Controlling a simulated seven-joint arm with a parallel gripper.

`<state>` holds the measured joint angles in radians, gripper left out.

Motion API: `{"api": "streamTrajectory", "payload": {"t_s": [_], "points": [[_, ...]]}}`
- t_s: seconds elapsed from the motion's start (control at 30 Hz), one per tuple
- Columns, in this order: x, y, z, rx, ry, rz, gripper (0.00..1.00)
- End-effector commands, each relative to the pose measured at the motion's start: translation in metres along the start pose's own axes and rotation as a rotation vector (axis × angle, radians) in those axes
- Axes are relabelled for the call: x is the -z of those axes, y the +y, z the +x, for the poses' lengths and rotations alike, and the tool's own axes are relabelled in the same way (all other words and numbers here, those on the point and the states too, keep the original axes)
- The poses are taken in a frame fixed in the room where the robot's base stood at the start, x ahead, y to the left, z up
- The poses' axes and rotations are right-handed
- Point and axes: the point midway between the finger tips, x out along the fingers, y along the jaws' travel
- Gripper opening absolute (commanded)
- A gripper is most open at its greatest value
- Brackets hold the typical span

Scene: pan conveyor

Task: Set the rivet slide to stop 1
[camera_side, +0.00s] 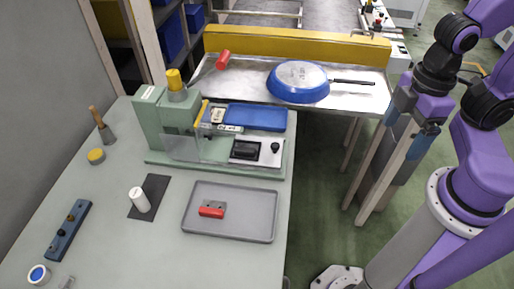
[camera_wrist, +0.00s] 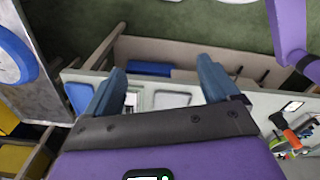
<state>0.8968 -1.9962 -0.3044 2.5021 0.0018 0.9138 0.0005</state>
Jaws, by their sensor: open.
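The green riveting machine (camera_side: 160,125) stands on the table in the side view, with a yellow cap and a red-handled lever (camera_side: 223,60). On its base is a pale plate with a dark block (camera_side: 245,151) and a small black knob (camera_side: 275,147), which looks like the rivet slide. Its stop marks are too small to read. My gripper (camera_side: 418,119) is at the right, beyond the table and beside the conveyor, well apart from the machine. It is open and empty. The wrist view shows its two blue fingers (camera_wrist: 163,84) spread, with nothing between them.
A blue pan (camera_side: 298,80) lies upside down on the metal conveyor (camera_side: 350,92), its handle pointing right. A blue tray (camera_side: 255,118) sits behind the slide. A grey tray (camera_side: 255,229) holds a red part (camera_side: 212,210). A white cylinder (camera_side: 140,200) stands on a dark mat.

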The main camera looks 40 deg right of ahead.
Motion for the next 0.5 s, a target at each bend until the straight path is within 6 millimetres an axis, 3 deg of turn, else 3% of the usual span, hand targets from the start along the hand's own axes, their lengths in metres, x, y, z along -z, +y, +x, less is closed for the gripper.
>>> {"api": "streamTrajectory", "payload": {"t_s": [0.03,0.1,0.27,0.5], "points": [[0.001,0.000,0.000,0.000,0.000,-0.001,0.70],[0.004,0.002,-0.001,0.000,-0.001,-0.005,0.52],[0.028,0.016,-0.003,-0.002,-0.005,-0.046,0.52],[0.085,0.053,-0.006,-0.003,-0.013,-0.158,0.52]]}}
